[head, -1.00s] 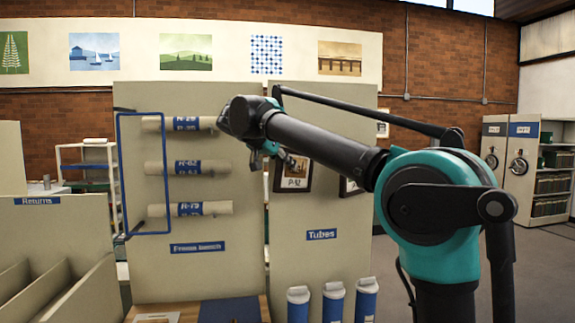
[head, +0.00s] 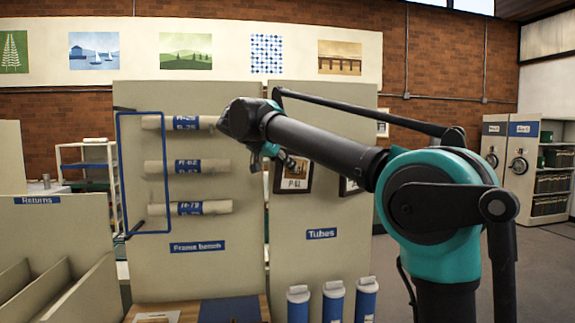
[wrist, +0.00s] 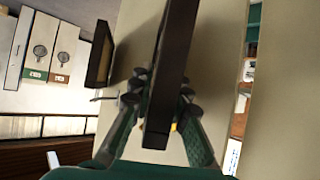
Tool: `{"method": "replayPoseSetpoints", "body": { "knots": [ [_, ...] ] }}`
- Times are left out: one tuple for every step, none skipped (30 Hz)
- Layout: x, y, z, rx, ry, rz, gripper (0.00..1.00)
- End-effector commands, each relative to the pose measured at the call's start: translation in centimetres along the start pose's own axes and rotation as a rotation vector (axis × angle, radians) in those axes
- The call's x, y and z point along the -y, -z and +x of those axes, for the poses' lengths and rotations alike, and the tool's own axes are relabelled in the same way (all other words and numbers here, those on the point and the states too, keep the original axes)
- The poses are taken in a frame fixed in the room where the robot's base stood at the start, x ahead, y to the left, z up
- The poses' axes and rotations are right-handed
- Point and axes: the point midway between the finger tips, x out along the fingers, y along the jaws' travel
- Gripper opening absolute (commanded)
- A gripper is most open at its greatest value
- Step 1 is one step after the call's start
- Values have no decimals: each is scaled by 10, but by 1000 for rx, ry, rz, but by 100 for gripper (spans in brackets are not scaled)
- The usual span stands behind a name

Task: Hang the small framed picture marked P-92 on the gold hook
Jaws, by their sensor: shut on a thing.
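My gripper (wrist: 163,90) is shut on a dark framed picture (wrist: 175,55), seen edge-on between the two fingers in the wrist view. In the head view, the framed picture (head: 293,181) shows a card with a P label; its digits are too blurred to read surely. My gripper (head: 281,158) is at its top edge, partly hidden by my arm. The picture is upright in front of the Tubes panel (head: 322,265); I cannot tell whether it touches the panel. A small yellow bit (wrist: 174,127) shows beside the frame in the wrist view. I cannot make out a gold hook.
A second dark frame (head: 349,187) is on the panel to the right, partly behind my arm; it also shows in the wrist view (wrist: 100,55). Rolled tubes (head: 190,167) hang on the left panel. Blue-and-white tubes (head: 333,303) stand below.

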Motion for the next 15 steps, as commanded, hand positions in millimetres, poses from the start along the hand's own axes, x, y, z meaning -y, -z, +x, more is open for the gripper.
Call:
{"method": "replayPoseSetpoints", "body": {
  "knots": [
    [0,0,0,-1,1,0,0],
    [0,-1,1,-1,1,0,0],
    [0,-1,1,-1,1,0,0],
    [0,-2,1,0,1,0,0],
    [0,-2,1,0,1,0,0],
    [0,-3,2,0,1,0,0],
    [0,-3,2,0,1,0,0],
    [0,-3,2,0,1,0,0],
    [0,-4,2,0,1,0,0],
    [0,-4,3,0,1,0,0],
    [0,-4,3,0,1,0,0],
    [0,-5,3,0,1,0,0],
    [0,-5,3,0,1,0,0],
    [0,-5,4,0,1,0,0],
    [0,-6,4,0,1,0,0]
  ]
}}
